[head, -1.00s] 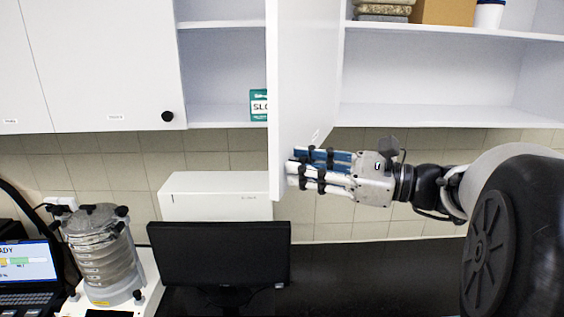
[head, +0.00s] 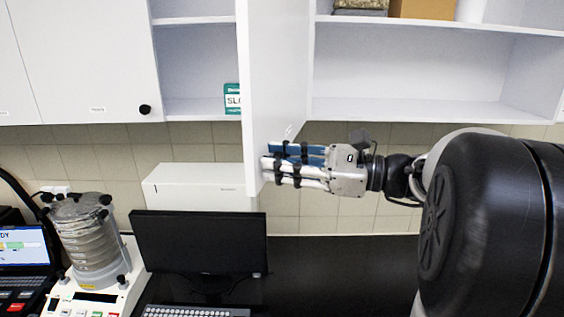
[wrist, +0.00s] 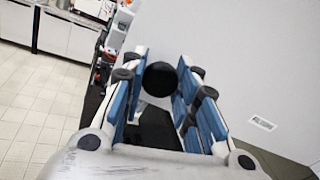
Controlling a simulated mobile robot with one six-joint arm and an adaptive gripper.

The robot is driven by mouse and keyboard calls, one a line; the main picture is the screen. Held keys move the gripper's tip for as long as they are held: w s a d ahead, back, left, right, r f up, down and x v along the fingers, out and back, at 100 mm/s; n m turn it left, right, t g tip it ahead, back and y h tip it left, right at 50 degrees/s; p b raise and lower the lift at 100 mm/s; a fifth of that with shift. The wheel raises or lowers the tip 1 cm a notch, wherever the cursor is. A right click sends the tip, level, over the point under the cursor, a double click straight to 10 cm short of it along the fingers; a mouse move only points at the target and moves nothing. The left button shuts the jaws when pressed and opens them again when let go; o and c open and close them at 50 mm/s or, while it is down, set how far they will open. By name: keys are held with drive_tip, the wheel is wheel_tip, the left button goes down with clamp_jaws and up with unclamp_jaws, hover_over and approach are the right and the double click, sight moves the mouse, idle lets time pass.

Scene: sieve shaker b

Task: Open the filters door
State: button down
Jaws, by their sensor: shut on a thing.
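A white cabinet door (head: 275,75) stands swung out from the upper cabinet, nearly edge-on in the head view. Its small label (head: 290,132) is too small to read; a label on the door also shows in the wrist view (wrist: 262,123). My gripper (head: 272,166) is at the lower part of this door, its blue-padded fingers pointing left against it. In the wrist view a round black knob (wrist: 160,78) sits between the fingertips, and my gripper is shut on it.
The opened cabinet shows shelves (head: 410,105) and a green sign (head: 232,98). A closed door with a black knob (head: 145,109) is to the left. Below stand a monitor (head: 198,242), a white box (head: 195,187), a sieve shaker (head: 85,235) and a laptop (head: 22,255).

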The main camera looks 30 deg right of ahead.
drive_tip(key=c, duration=1.2)
unclamp_jaws()
drive_tip(key=v, duration=1.2)
drive_tip(key=shift+r, duration=0.1)
